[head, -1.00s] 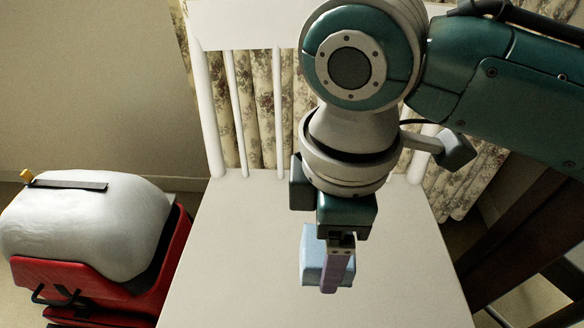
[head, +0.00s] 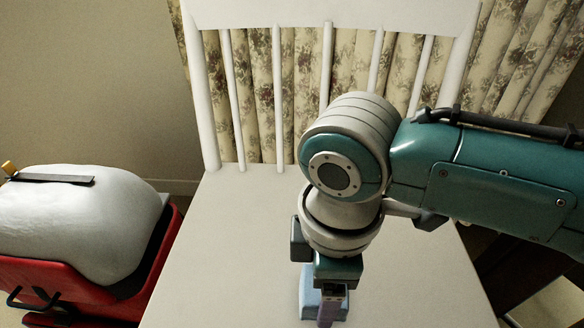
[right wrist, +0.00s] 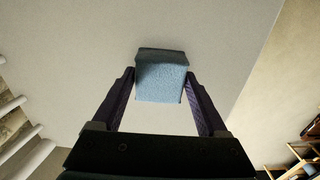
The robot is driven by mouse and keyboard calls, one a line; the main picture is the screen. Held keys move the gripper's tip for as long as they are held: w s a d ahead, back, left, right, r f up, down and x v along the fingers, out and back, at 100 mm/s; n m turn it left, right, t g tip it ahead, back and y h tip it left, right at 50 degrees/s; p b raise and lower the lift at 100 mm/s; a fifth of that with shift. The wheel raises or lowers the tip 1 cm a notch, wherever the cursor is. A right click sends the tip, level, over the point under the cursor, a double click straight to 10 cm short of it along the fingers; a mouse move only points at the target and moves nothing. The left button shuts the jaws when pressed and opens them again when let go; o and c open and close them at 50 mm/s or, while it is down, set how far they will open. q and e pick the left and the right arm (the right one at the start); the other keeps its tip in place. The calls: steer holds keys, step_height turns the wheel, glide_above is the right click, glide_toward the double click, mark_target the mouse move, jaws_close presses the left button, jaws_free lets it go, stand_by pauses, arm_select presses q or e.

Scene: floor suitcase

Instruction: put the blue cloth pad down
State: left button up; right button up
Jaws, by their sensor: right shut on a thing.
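The blue cloth pad (head: 308,296) is a small light-blue block. It is over the white chair seat (head: 235,255), near the bottom of the head view. My right gripper (head: 326,304) is shut on it, pointing down, and partly hides it. In the right wrist view the pad (right wrist: 161,80) sits between the two dark purple fingers, with the pale seat behind it. I cannot tell whether the pad touches the seat. My left gripper is not in view.
The seat around the pad looks bare. The chair's white slatted back (head: 328,65) rises behind, in front of a floral curtain (head: 262,95). At the left is a red suitcase (head: 110,305) with a bulging white load (head: 80,225) and a dark strip on top.

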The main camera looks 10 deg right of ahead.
steer(key=o, duration=1.2)
steer(key=shift+o, duration=0.2)
steer(key=shift+f, duration=0.1)
